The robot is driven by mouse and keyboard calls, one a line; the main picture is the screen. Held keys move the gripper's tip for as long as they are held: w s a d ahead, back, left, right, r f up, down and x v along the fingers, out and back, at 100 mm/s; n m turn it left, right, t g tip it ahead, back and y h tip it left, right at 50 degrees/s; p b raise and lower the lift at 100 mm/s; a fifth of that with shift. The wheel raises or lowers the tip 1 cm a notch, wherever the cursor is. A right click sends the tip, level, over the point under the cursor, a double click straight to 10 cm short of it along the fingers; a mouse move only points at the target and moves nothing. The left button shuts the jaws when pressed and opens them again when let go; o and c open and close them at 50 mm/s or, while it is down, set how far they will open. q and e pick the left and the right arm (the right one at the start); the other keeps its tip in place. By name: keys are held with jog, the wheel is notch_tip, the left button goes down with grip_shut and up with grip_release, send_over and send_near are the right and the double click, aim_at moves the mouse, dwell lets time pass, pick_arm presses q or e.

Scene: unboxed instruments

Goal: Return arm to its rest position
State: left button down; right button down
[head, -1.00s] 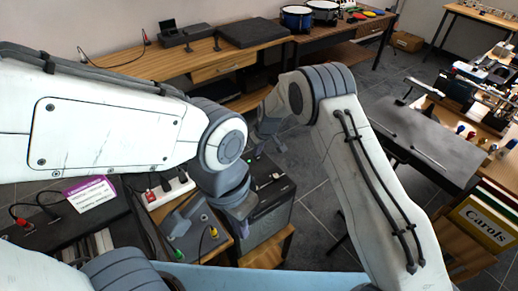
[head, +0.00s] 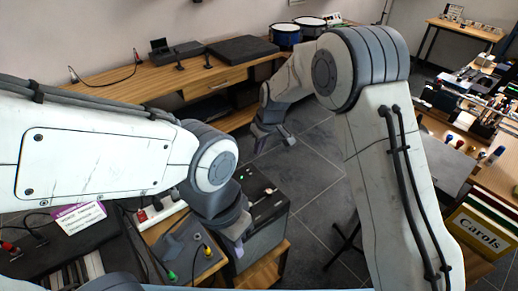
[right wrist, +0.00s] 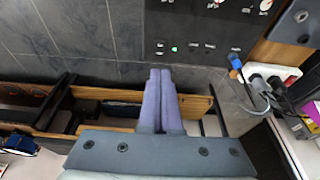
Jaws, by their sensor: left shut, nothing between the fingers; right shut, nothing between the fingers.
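My right arm (head: 385,170) comes up from the lower right and bends at a grey elbow. Its gripper (head: 276,138) hangs over the floor beyond the amplifier in the head view. In the right wrist view the right gripper's two purple-grey fingers (right wrist: 160,88) lie together with nothing between them. My left arm (head: 95,150) reaches in from the left. Its gripper (head: 239,248) points down by the black amplifier (head: 262,215), is shut and holds nothing visible. Part of the left gripper is hidden by its wrist.
A wooden desk (head: 140,85) stands along the wall, with drums (head: 285,36) on a table beyond. A power strip (head: 155,213) and a grey pedal (head: 180,245) lie near my left arm. Tiled floor (head: 315,165) lies open between.

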dwell(0.4)
jog(key=s+a+r+g, duration=0.1)
jog(key=s+r, duration=0.3)
jog(key=s, duration=0.4)
jog(key=s+r, duration=0.4)
jog(key=s, duration=0.4)
jog(key=s+d+r, duration=0.1)
jog(key=s+d, duration=0.2)
jog(key=s, duration=0.7)
jog(key=s+d+r+g+h, duration=0.1)
jog(key=s+d, duration=0.3)
jog(key=s, duration=0.6)
jog(key=shift+m+g, duration=0.3)
jog(key=shift+a, duration=0.1)
